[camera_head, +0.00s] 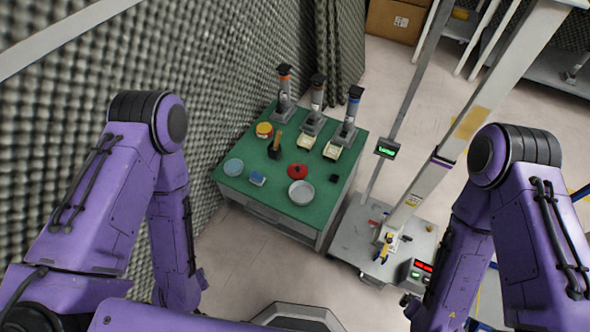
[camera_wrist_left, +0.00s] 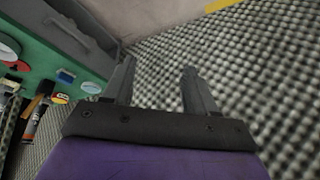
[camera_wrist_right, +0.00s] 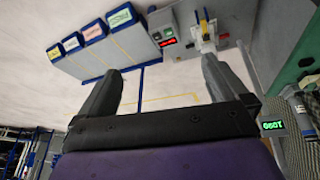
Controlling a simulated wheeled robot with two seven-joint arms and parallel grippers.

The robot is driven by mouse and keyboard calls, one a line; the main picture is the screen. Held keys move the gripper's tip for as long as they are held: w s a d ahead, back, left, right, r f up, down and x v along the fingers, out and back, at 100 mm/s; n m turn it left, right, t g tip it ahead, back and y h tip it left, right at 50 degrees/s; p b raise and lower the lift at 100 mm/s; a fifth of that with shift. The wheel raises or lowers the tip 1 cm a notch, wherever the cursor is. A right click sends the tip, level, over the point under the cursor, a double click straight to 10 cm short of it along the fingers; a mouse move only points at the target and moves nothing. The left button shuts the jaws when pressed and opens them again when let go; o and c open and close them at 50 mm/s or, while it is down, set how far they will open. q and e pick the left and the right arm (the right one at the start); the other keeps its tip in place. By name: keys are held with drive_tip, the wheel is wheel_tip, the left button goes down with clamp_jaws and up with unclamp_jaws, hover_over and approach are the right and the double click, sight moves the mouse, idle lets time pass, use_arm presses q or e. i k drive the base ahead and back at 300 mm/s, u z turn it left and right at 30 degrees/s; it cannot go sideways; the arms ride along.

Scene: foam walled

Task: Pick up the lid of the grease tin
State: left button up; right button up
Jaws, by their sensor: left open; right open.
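A green-topped bench (camera_head: 245,188) stands ahead of me by the foam wall. A red round piece with a dark knob (camera_head: 297,171) lies on it, just behind a round silver tin or dish (camera_head: 301,192). A yellow and red round tin (camera_head: 264,130) stands at the back left. I cannot tell surely which piece is the grease tin's lid. My left gripper (camera_wrist_left: 160,66) is open and empty, away from the bench top. My right gripper (camera_wrist_right: 161,65) is open and empty, over floor.
The bench also holds a pale blue disc (camera_head: 233,167), a small blue and white block (camera_head: 257,179), a brush (camera_head: 276,146), a small black cube (camera_head: 331,151) and three upright dispensers (camera_head: 316,105). A metal cart with a post (camera_head: 350,235) stands to the right. Floor is clear before the bench.

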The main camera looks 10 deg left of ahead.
sight(297, 171)
drive_tip(key=u, duration=0.8)
drive_tip(key=k, duration=1.05)
drive_tip(key=u, duration=0.75)
drive_tip(key=i, duration=1.4)
drive_tip(key=z, duration=1.65)
drive_tip(key=i, duration=0.85)
drive_tip(key=z, duration=1.05)
